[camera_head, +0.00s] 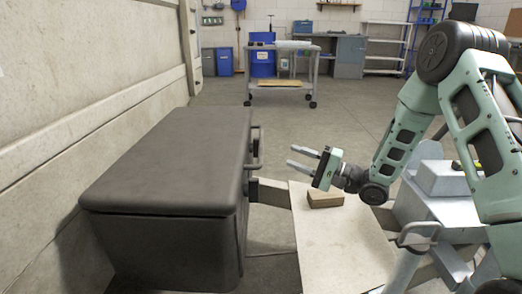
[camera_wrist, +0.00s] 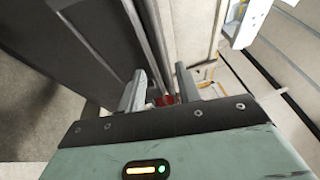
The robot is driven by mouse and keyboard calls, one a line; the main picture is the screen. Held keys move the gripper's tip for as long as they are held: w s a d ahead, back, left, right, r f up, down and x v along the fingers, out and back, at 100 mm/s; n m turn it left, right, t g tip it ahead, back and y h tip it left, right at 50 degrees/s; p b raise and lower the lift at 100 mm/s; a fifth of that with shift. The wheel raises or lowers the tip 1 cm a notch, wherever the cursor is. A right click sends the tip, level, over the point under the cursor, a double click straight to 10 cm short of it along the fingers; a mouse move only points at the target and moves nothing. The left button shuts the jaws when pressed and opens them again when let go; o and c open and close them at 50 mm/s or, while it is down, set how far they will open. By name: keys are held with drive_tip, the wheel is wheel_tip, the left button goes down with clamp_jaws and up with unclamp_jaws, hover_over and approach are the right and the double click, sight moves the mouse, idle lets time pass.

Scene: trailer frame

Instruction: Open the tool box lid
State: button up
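The tool box (camera_head: 170,165) is a long dark grey box on the left in the head view, beside the pale wall. Its flat lid (camera_head: 180,150) is down and looks closed. A bar handle (camera_head: 256,150) sticks out from its right side, near the lid's edge. My gripper (camera_head: 291,156) is to the right of this handle, with its fingers pointing left towards it. A gap shows between fingertips and handle. The fingers are apart and empty; the wrist view also shows the gripper (camera_wrist: 160,85) open. A dark surface, probably the box, fills that view's left.
A small brown block (camera_head: 325,199) lies on a pale board (camera_head: 340,250) below my gripper. A grey metal frame (camera_head: 273,192) runs between box and board. A wheeled cart (camera_head: 283,72) and a blue barrel (camera_head: 262,58) stand farther back.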

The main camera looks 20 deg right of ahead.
sight(261, 142)
drive_tip(key=shift+b+x, duration=1.75)
drive_tip(key=shift+x, duration=3.9)
drive_tip(key=shift+r, duration=0.1)
clamp_jaws()
